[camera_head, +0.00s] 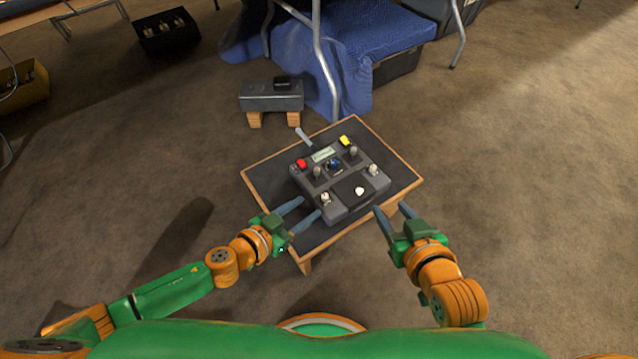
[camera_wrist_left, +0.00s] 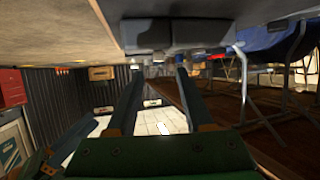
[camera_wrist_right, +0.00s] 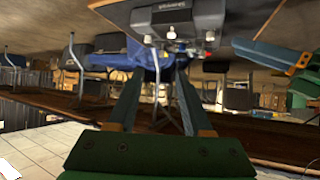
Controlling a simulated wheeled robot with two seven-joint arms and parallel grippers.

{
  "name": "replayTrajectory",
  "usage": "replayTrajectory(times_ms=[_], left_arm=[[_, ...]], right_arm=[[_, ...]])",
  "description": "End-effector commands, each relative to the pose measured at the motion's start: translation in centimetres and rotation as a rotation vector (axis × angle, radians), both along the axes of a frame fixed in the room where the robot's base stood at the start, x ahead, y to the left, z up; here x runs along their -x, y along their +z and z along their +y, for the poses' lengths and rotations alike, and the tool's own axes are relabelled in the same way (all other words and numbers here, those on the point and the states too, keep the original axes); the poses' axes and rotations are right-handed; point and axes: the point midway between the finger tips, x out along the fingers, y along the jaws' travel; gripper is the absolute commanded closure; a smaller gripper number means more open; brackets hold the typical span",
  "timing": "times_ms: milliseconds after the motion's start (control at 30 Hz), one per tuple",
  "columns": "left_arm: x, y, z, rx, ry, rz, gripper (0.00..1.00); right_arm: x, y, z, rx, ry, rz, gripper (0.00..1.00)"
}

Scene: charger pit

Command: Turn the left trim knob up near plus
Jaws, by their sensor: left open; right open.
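A dark grey control box (camera_head: 342,183) rests on a small wood-edged table (camera_head: 258,172). A pale knob (camera_head: 325,199) stands at its near left corner and a second pale knob (camera_head: 373,169) at its right corner. Plus markings are too small to read. My left gripper (camera_head: 309,208) is open and empty, its fingertips just left of the left knob; I cannot tell if they touch the box. My right gripper (camera_head: 390,208) is open and empty off the box's near right side. The box also shows upside down in the left wrist view (camera_wrist_left: 170,33) and right wrist view (camera_wrist_right: 180,18).
The box also carries a red button (camera_head: 301,164), a yellow button (camera_head: 345,141), short sticks and a small display (camera_head: 324,154). The floor around is mostly clear.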

Motion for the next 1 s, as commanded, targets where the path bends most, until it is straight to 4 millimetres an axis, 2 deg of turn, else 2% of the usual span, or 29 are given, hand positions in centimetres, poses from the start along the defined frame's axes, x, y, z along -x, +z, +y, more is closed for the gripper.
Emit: replayTrajectory(times_ms=[233,400,500,700,967,1000], left_arm=[[-2.5,-1.4,-2.0,0.000,0.001,-0.005,0.48],[-3.6,-2.0,-3.0,0.002,0.001,-0.004,0.48],[-4.1,-2.2,-3.3,0.001,0.002,-0.003,0.48],[-4.5,-2.3,-3.7,0.001,0.002,-0.003,0.48],[-4.6,-2.3,-3.7,0.001,0.002,-0.003,0.48],[-4.6,-2.3,-3.7,0.001,0.002,-0.003,0.56]], right_arm=[[-3.0,5.9,1.4,-0.069,0.024,-0.349,0.50],[-3.6,10.1,2.1,-0.112,0.040,-0.559,0.50],[-3.6,11.9,2.3,-0.132,0.047,-0.649,0.50],[-3.3,13.7,2.5,-0.153,0.053,-0.741,0.50],[-3.3,14.0,2.5,-0.155,0.054,-0.751,0.50],[-3.3,14.0,2.5,-0.155,0.054,-0.751,0.50]])
